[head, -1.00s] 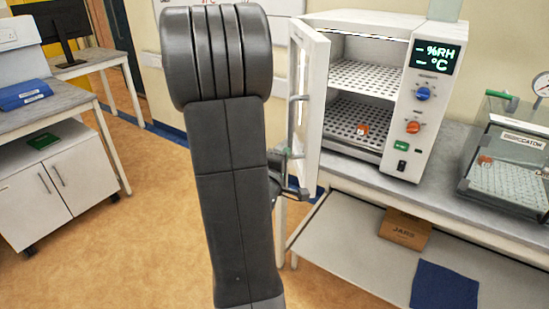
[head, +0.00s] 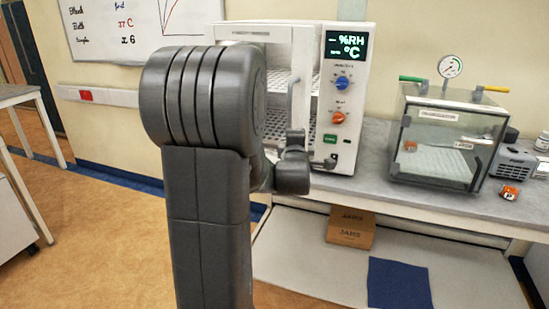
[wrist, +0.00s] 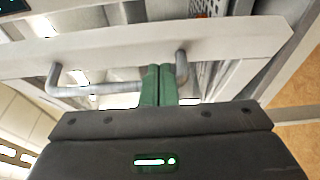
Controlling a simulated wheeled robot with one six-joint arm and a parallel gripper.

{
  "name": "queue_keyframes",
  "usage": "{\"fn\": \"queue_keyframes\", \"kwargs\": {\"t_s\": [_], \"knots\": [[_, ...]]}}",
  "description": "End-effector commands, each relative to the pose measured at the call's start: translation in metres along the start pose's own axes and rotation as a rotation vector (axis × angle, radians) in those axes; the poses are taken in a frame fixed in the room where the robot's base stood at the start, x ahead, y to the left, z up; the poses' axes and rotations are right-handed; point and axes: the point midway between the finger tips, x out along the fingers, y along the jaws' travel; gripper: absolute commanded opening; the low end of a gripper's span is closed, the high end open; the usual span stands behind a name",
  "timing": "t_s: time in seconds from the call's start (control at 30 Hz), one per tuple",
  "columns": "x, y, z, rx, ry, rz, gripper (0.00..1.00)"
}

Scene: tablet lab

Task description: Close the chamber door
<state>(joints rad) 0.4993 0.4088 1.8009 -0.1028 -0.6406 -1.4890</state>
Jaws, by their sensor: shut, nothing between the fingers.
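The white chamber (head: 345,100) stands on the bench with its lit display at the upper right. Its white door (head: 303,62), with a grey bar handle (head: 291,100), stands partly open and angled across the front; perforated shelves show behind it. In the wrist view, the door (wrist: 120,48) crosses the picture, with its handle (wrist: 100,88) below. My gripper (wrist: 158,82) has its green fingers shut together, empty, close to the right end of the handle; I cannot tell whether they touch it. In the head view my arm hides the fingers and the door's left part.
Right of the chamber, on the bench (head: 375,190), stands a clear desiccator box (head: 435,140) with a gauge. A small orange item (head: 509,192) lies near it. A cardboard box (head: 351,228) and a blue cloth (head: 399,284) are on the lower shelf.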

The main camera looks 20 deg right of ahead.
Motion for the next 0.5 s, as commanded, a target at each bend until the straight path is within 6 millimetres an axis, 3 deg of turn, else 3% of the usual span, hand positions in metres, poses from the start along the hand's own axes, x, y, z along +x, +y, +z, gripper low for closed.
{"fn": "queue_keyframes", "kwargs": {"t_s": [0.2,0.5], "knots": [[0.042,-0.004,0.031,-0.001,-0.002,0.001,0.00],[0.075,-0.001,0.049,0.000,-0.001,0.001,0.00]]}}
